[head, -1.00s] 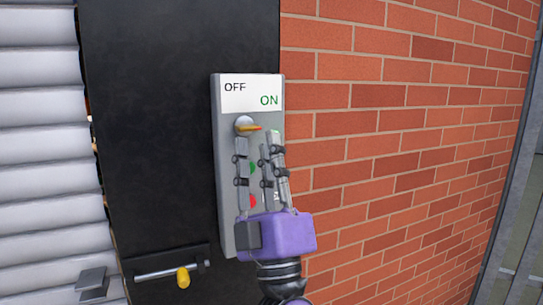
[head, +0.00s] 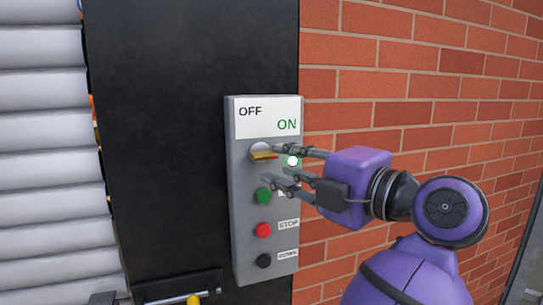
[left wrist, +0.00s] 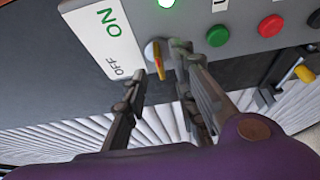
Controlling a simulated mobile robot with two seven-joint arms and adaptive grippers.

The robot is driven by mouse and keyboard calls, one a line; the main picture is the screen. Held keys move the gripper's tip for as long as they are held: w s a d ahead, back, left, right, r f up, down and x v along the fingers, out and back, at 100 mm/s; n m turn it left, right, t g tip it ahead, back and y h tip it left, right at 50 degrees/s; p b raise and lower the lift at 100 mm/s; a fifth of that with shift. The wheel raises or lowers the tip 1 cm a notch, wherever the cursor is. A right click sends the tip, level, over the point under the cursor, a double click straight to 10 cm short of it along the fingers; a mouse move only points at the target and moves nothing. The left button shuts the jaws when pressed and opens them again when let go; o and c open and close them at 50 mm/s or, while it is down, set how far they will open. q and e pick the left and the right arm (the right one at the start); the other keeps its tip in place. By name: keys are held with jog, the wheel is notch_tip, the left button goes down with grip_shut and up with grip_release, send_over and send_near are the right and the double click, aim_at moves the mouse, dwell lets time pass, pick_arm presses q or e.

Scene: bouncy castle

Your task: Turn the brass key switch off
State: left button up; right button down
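The brass key (head: 265,156) sits in a round silver knob (head: 260,147) on a grey control panel (head: 242,215), under a white label reading OFF at left and ON at right. The key lies roughly level in the head view, its tip towards the right, the ON side. My left gripper (head: 272,165) reaches in from the right, fingers pointing left, one above the key and others below. In the left wrist view the fingers (left wrist: 154,90) are open on both sides of the key (left wrist: 158,62). I cannot tell whether they touch it. My right gripper is not in view.
Below the key are a green button (head: 263,195), a red STOP button (head: 263,230) and a black button (head: 264,261). A white lit spot (head: 292,161) shows beside the fingers. A brick wall (head: 420,80) stands right, a black post (head: 160,150) and a shutter (head: 40,150) left.

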aim_at(270, 158)
pick_arm(q)
jog(key=shift+x, duration=2.25)
grip_shut()
